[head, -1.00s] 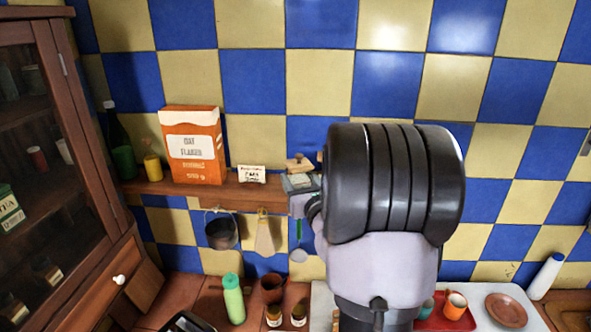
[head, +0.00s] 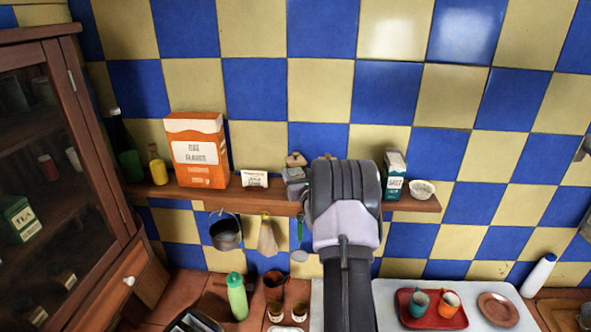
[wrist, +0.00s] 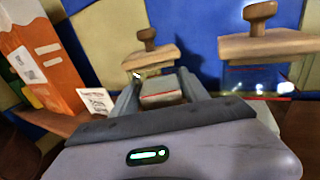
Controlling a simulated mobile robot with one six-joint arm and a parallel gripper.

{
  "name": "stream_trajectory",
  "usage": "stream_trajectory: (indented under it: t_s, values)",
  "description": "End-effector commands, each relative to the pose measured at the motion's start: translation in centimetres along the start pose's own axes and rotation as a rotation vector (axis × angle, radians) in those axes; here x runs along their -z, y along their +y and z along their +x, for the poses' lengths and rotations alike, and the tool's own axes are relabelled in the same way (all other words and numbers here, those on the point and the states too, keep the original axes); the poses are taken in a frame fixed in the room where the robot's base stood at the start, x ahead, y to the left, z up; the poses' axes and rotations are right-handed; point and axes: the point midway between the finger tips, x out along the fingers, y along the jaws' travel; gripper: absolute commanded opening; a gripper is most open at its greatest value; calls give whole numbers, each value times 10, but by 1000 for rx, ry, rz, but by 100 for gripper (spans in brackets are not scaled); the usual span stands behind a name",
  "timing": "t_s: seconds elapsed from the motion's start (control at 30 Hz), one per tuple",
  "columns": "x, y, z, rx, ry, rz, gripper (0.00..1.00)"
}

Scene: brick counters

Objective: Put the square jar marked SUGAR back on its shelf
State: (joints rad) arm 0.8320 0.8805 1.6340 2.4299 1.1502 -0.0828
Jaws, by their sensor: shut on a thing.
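My gripper (wrist: 158,90) is at the wooden wall shelf (head: 415,202), with its two fingers closed on a jar (wrist: 160,97) that has a wooden knobbed lid (wrist: 150,52). In the head view this lid (head: 295,160) shows just left of my wrist, above the shelf. The jar's marking is not readable, and I cannot tell whether its base touches the shelf. A second glass jar (wrist: 258,80) with a similar wooden lid stands to the right in the wrist view. In the head view my wrist mostly hides it.
An orange oat flakes box (head: 198,150) and a small white packet (head: 254,179) stand left of the jar. A green-and-white carton (head: 394,177) and a bowl (head: 421,189) stand to the right. A pot (head: 225,232) and utensils hang below. A glass-door cabinet (head: 60,160) is at left.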

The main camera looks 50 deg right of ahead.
Motion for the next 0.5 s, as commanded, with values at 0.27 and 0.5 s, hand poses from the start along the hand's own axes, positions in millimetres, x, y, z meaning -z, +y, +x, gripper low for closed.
stream_trajectory:
  t_s: [0.27,0.5]
  values:
    - [2,0,0,0,-4,-1,0]
    - [1,0,0,0,-2,-1,62]
